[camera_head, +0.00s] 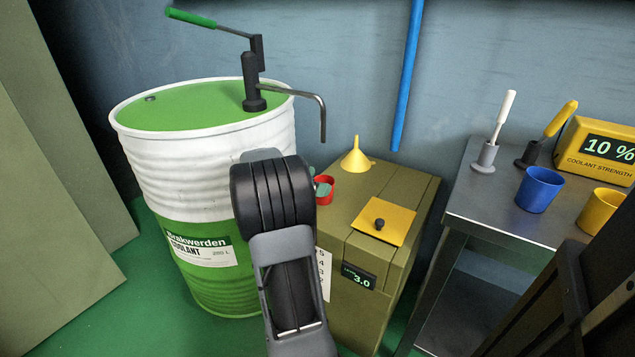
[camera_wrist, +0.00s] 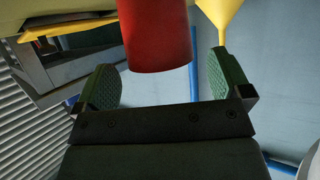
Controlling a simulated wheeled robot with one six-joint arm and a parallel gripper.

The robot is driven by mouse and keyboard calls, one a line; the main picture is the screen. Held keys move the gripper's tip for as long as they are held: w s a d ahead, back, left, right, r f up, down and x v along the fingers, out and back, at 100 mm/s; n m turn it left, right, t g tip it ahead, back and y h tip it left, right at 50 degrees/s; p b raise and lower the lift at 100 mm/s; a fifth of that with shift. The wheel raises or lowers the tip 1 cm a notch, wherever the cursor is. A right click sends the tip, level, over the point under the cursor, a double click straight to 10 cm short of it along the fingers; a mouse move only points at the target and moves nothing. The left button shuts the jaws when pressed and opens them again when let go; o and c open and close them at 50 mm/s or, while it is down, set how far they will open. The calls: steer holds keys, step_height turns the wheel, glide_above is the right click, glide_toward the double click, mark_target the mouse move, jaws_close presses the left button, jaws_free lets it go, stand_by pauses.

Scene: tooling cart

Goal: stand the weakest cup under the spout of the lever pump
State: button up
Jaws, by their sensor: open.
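A red cup (camera_head: 331,182) is at the drum-side edge of the olive cabinet's top; my arm partly hides it. In the wrist view the red cup (camera_wrist: 158,35) is between the green pads of my open gripper (camera_wrist: 160,62), with a visible gap on each side. A blue cup (camera_head: 539,190) and a yellow cup (camera_head: 601,213) stand on the metal bench at right. The lever pump (camera_head: 254,80) is on the drum; its bent spout (camera_head: 322,120) hangs over the drum's right side, above the cabinet and behind the red cup. No cup is directly under its tip.
A yellow funnel (camera_head: 355,157) is on the cabinet (camera_head: 400,192), near the red cup. A yellow lid with a black knob (camera_head: 379,223) lies in front. The bench (camera_head: 480,207) holds brushes and a yellow meter (camera_head: 600,150) reading 10 %. The green-and-white drum (camera_head: 200,150) stands left.

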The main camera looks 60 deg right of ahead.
steer(key=p+v, duration=0.4)
steer(key=v, duration=0.7)
steer(key=shift+a, duration=0.15)
